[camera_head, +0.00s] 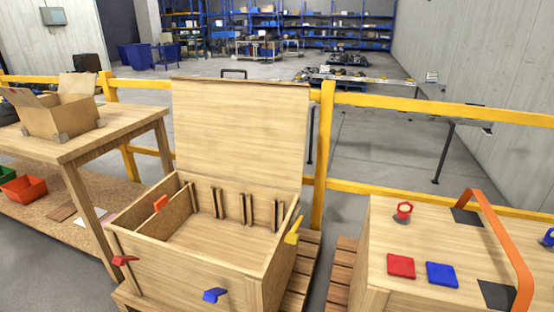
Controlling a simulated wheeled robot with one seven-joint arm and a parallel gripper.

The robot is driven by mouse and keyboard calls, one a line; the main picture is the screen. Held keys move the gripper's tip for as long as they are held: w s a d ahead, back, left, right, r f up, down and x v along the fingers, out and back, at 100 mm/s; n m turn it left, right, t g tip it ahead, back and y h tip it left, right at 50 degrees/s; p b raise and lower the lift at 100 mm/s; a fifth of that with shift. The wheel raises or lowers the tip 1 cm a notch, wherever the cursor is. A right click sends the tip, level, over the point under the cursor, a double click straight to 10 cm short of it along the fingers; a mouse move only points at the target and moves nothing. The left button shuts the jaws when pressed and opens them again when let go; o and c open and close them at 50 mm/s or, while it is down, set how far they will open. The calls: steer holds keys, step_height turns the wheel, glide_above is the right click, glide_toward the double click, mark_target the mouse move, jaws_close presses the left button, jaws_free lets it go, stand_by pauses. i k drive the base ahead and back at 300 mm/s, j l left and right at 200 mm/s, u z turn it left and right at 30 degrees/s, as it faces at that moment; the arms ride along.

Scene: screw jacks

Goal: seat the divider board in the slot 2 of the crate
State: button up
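An open wooden crate (185,268) stands in the middle of the view with its lid (240,130) raised at the back. Several pairs of upright slot rails (217,204) line its inner back wall. A wooden board with an orange tab (161,202) stands upright inside near the left wall, running front to back; it looks like the divider board. Its lower edge is hidden by the front wall, and I cannot tell which slot it sits in. The floor of the crate to its right is bare. My gripper is not in view.
Red (125,260), blue (214,294) and yellow (293,230) handles stick out from the crate. A wooden box with an orange arched handle (508,245) stands at right. A table with a cardboard box (58,114) is at left. A yellow railing (440,107) runs behind.

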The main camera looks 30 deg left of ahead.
mark_target(233, 240)
steer(key=i+j+u, duration=0.15)
steer(key=i+j, duration=0.85)
steer(key=j, duration=0.9)
steer(key=i+j+u, duration=0.1)
steer(key=j, duration=0.4)
steer(key=i+j, duration=0.15)
steer(key=j, duration=0.3)
steer(key=i+j, duration=0.1)
steer(key=j, duration=1)
steer(key=i+j+u, duration=0.15)
steer(key=j, duration=1)
